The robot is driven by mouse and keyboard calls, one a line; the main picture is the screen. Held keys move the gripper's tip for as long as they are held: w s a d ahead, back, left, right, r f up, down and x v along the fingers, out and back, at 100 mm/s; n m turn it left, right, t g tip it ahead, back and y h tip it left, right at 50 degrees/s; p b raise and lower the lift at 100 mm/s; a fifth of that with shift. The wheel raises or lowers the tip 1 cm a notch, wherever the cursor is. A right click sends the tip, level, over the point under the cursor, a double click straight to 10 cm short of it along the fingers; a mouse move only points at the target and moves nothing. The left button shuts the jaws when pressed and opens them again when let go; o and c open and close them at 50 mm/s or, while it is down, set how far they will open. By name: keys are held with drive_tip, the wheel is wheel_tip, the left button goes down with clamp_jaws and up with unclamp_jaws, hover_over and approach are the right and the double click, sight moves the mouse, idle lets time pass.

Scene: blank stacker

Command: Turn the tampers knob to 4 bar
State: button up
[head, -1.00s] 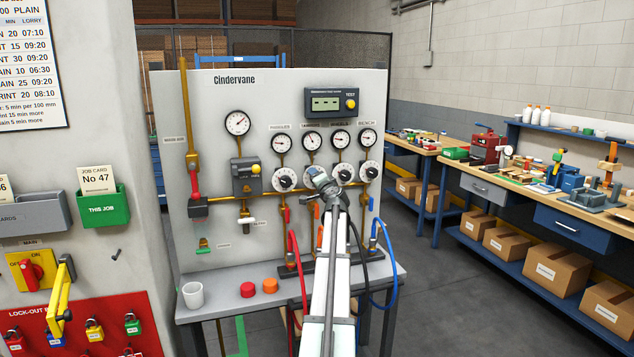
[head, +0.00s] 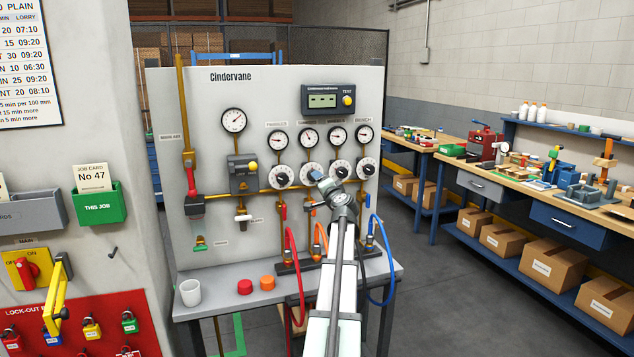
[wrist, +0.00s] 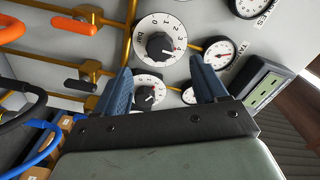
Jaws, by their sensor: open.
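The tampers knob (head: 311,173) is a black knob on a white dial, second from the left in the row of dials on the grey panel. It shows large in the wrist view (wrist: 158,45), with numbers around it and a red mark on the knob's lower right side. The exact reading is too small to tell. My gripper (head: 319,182) is in front of the panel, by the lower right of this dial. In the wrist view its blue fingers (wrist: 161,63) are apart and empty, with the tampers knob just above the gap. A neighbouring knob (wrist: 147,95) shows between the fingers, farther off.
Gauges sit above the dials, including the tampers gauge (wrist: 218,48). An orange valve handle (wrist: 72,27) and a black one (wrist: 65,80) sit below them. Coloured hoses hang lower. A white cup (head: 190,292) and two caps stand on the shelf (head: 222,303).

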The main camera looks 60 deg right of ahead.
drive_tip(key=v, duration=0.5)
drive_tip(key=shift+s+a, duration=0.1)
drive_tip(key=shift+a, duration=0.1)
idle(0.3)
